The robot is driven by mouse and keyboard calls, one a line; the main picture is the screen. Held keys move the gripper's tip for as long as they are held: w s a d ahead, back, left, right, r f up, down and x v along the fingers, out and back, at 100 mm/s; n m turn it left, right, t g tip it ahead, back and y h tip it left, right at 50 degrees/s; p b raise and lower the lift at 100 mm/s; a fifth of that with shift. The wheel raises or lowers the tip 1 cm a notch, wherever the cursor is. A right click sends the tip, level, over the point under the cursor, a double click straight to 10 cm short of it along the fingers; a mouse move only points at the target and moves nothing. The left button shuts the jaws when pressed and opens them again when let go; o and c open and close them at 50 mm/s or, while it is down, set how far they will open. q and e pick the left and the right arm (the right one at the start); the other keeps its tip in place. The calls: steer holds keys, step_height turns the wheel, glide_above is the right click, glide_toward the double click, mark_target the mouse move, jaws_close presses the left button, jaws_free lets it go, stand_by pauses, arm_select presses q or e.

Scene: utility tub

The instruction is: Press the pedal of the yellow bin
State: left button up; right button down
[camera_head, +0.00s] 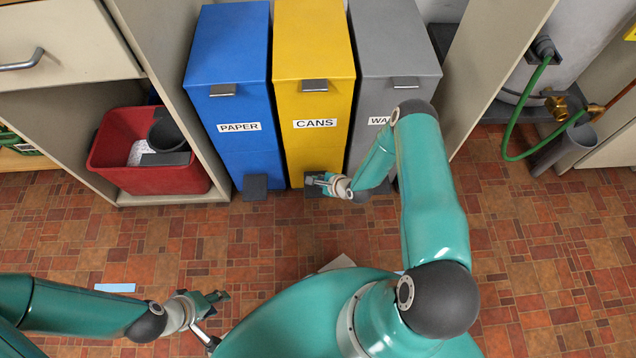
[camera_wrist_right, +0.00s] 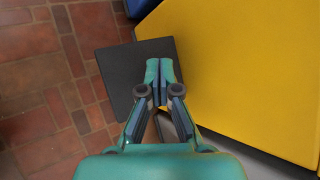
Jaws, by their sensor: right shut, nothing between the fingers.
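The yellow bin (camera_head: 313,75) labelled CANS stands between a blue bin and a grey bin. Its dark pedal (camera_head: 311,192) is low at its front, mostly hidden by my right gripper in the head view. In the right wrist view the pedal (camera_wrist_right: 113,72) is a dark square plate beside the yellow bin (camera_wrist_right: 235,70). My right gripper (camera_head: 312,180) is shut and empty, its fingertips (camera_wrist_right: 160,64) over the pedal. I cannot tell whether they touch it. My left gripper (camera_head: 223,302) is open and empty, low at the left, far from the bin.
The blue PAPER bin (camera_head: 228,75) has its own pedal (camera_head: 255,187) just left. The grey bin (camera_head: 397,50) is close on the right, partly behind my right arm. A red tub (camera_head: 150,178) sits in the left cabinet. Tiled floor (camera_head: 120,240) is mostly clear.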

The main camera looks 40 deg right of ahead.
steer(key=shift+f, duration=0.1)
stand_by(0.5)
steer(key=shift+w+f+b, duration=0.1)
steer(key=shift+f+b, duration=0.2)
steer(key=shift+b, duration=0.25)
steer(key=shift+f+b, duration=0.9)
stand_by(0.7)
steer(key=shift+r, duration=0.15)
steer(key=shift+r+p, duration=1)
steer(key=shift+r, duration=0.25)
steer(key=shift+r+p, duration=1.75)
steer(key=shift+r, duration=0.8)
